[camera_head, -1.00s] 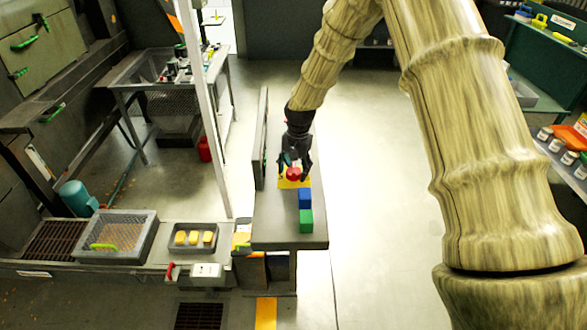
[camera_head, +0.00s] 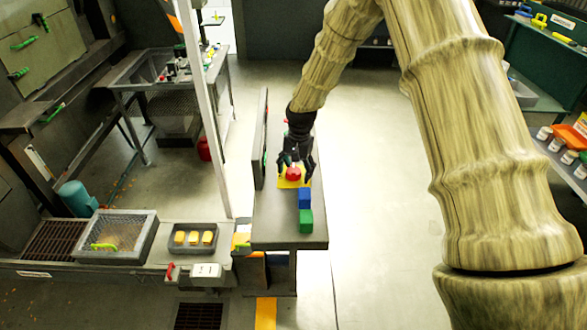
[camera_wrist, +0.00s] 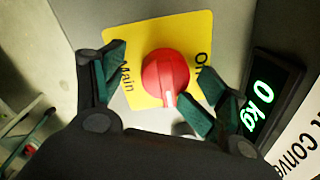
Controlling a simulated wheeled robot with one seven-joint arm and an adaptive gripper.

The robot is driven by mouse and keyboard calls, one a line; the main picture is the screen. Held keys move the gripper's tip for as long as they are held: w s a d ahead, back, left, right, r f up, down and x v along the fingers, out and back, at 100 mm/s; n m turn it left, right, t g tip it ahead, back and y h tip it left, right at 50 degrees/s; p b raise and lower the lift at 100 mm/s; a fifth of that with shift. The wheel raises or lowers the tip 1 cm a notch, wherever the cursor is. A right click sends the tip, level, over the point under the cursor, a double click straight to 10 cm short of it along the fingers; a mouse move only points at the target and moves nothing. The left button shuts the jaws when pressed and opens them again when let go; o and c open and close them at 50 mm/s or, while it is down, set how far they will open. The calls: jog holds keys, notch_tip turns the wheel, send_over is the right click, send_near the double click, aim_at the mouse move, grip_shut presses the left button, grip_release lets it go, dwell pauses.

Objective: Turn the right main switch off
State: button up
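The main switch is a round red knob (camera_wrist: 165,75) on a yellow plate (camera_wrist: 133,92). Its white mark points toward the lower edge of the wrist view. "Main" is printed on the left side of the plate; the word on the right is partly hidden by a finger. My gripper (camera_wrist: 163,85) is open, with one finger on each side of the knob. A gap shows at the left finger; the right finger is closer, and I cannot tell whether it touches. In the head view my gripper (camera_head: 294,170) is over the red knob (camera_head: 293,174) on the grey bench.
A blue cube (camera_head: 305,197) and a green cube (camera_head: 306,220) are on the bench in front of the knob. An upright dark panel (camera_head: 260,140) borders the bench on the left. A display (camera_wrist: 262,105) reading "0 kg" is right of the plate in the wrist view.

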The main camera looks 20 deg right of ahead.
dwell(0.5)
notch_tip(320, 180, up, 12)
jog(key=p, duration=0.7)
jog(key=shift+s+d+r, duration=0.25)
jog(key=shift+s, duration=0.05)
dwell(1.2)
jog(key=shift+p, duration=0.35)
jog(key=shift+r, duration=0.1)
notch_tip(320, 180, up, 12)
send_over(297, 172)
jog(key=d, duration=0.1)
jog(key=shift+s, duration=0.25)
dwell(0.4)
